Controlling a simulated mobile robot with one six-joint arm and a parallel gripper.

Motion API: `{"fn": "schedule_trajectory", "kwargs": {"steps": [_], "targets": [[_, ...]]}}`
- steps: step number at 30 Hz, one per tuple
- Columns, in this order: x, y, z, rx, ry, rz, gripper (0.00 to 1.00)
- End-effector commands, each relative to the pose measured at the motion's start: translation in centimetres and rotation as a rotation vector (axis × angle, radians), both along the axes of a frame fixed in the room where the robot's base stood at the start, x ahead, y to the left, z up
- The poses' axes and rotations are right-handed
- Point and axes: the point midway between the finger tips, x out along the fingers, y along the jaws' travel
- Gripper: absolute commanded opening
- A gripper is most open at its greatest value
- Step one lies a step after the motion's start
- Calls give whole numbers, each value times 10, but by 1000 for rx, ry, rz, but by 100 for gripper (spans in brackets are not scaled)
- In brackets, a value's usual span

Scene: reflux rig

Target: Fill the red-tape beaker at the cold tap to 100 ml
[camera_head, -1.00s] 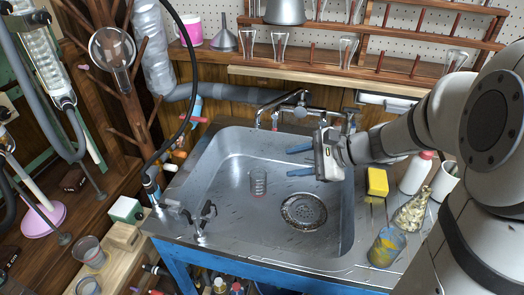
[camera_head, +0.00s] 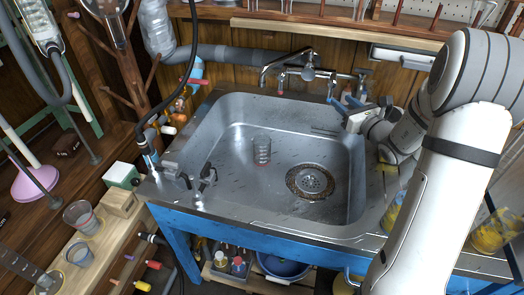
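A small clear beaker (camera_head: 262,150) stands upright on the sink floor, left of the drain, with reddish marking near its base. Its water level is too small to tell. The metal tap (camera_head: 308,72) is on the back wall above the sink. A red mark shows at its left side, and its right-hand end is near my gripper. My gripper (camera_head: 346,106), with blue fingers, is at the sink's back right, just below and beside that end. Its fingers look apart with nothing visible between them. I cannot tell whether they touch the tap.
My arm covers much of the right counter, partly hiding a yellow-filled flask (camera_head: 392,212). Other beakers (camera_head: 82,217) stand on the left wooden bench. A black hose hangs at the sink's left.

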Motion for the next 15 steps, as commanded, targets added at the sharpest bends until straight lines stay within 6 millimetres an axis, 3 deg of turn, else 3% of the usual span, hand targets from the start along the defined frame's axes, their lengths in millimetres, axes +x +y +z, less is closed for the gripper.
{"fn": "schedule_trajectory", "kwargs": {"steps": [15], "targets": [[54, 31, 1, -1, 0, 3, 39]]}}
